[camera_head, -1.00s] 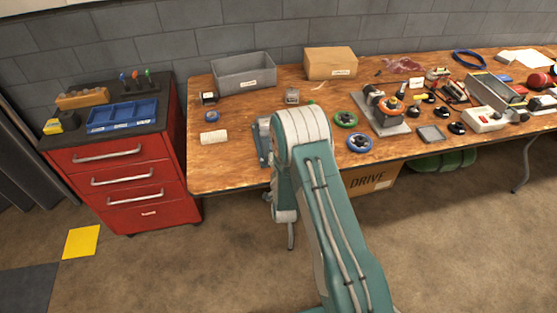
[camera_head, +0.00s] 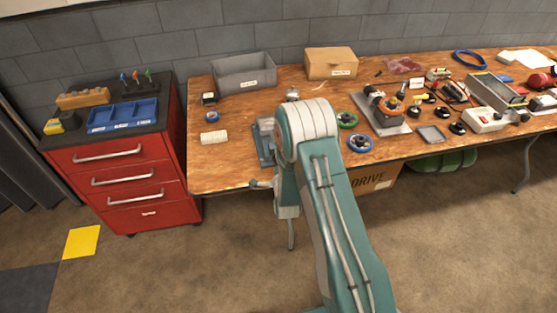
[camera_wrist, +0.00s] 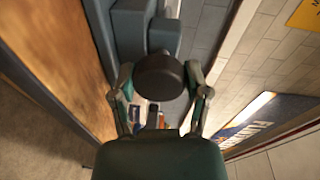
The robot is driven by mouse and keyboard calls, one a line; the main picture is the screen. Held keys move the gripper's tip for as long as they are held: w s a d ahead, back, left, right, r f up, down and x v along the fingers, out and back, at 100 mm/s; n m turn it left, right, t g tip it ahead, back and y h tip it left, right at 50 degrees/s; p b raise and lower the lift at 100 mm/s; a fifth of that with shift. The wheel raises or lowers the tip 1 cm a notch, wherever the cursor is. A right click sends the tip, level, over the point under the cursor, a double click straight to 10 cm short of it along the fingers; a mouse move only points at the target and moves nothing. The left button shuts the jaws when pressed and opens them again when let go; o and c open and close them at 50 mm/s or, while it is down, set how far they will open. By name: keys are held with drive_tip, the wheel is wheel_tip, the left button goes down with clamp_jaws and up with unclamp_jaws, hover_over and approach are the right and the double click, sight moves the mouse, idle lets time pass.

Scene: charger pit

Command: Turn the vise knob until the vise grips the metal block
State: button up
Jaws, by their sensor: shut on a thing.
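The blue-grey vise (camera_head: 265,142) stands at the front edge of the wooden bench, partly hidden behind my arm. In the wrist view its body (camera_wrist: 131,25) fills the top middle. The dark round vise knob (camera_wrist: 160,76) sits between my fingers. My gripper (camera_wrist: 161,92) is shut on the knob, one finger at each side. In the head view my arm hides most of the gripper and the knob. I cannot make out the metal block in the vise jaws in either view.
A red drawer cabinet (camera_head: 120,180) stands left of the bench (camera_head: 225,170). A white roll (camera_head: 213,137), a grey bin (camera_head: 244,75) and a cardboard box (camera_head: 331,63) are on the bench. Blue (camera_head: 360,143) and green (camera_head: 347,120) rings lie right of my arm.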

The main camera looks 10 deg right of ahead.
drive_tip(key=m, duration=0.4)
drive_tip(key=m+y, duration=0.1)
drive_tip(key=m, duration=0.1)
drive_tip(key=shift+s+d+f+m+g, duration=0.1)
drive_tip(key=shift+s+f+m+g, duration=0.1)
drive_tip(key=shift+f+m+g, duration=0.15)
drive_tip(key=m, duration=0.3)
drive_tip(key=shift+y, duration=0.3)
drive_tip(key=shift+m+y, duration=0.5)
drive_tip(key=shift+m, duration=1.35)
drive_tip(key=o, duration=1.1)
drive_tip(key=shift+o, duration=0.2)
drive_tip(key=shift+w+r, duration=0.1)
drive_tip(key=shift+r, duration=0.15)
drive_tip(key=s+r, duration=0.1)
drive_tip(key=s, duration=1)
drive_tip(key=shift+s+d, duration=0.35)
drive_tip(key=shift+s, duration=0.05)
